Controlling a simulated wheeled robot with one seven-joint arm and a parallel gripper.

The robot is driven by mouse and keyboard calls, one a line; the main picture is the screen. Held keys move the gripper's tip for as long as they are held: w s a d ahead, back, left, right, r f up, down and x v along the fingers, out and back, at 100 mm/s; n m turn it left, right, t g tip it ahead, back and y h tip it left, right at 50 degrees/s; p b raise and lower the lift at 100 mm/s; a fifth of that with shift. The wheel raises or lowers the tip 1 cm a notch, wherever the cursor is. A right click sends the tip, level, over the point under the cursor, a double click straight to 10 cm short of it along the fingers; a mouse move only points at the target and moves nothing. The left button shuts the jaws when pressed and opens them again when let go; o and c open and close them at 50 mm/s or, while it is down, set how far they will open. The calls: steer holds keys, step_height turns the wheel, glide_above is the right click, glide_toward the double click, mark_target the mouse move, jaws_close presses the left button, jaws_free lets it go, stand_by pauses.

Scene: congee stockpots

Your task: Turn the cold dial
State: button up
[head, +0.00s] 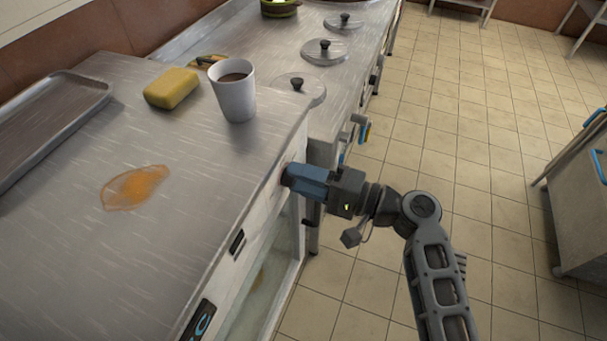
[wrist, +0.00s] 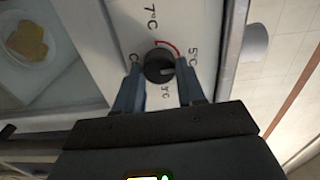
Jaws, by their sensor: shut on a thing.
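The cold dial (wrist: 157,65) is a round black knob on a white panel in the wrist view. A light mark on it points to the right side of the picture. Temperature labels, 7°C and 5°C among them, and a red curved arrow surround it; some labels are partly hidden by my fingers. My gripper (wrist: 160,75) is shut on the dial, one blue-grey finger on each side. In the head view my gripper (head: 290,177) reaches the front face of the steel counter (head: 190,230), near its far corner, and hides the dial there.
On the counter stand a white cup (head: 235,98) of dark liquid, a yellow sponge (head: 171,88), a tray (head: 50,125) and an orange spill (head: 135,187). A glass door (head: 262,285) is below the panel. Several lids lie beyond.

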stand_by(0.5)
steer(key=o, duration=1)
steer(key=shift+v, duration=3.95)
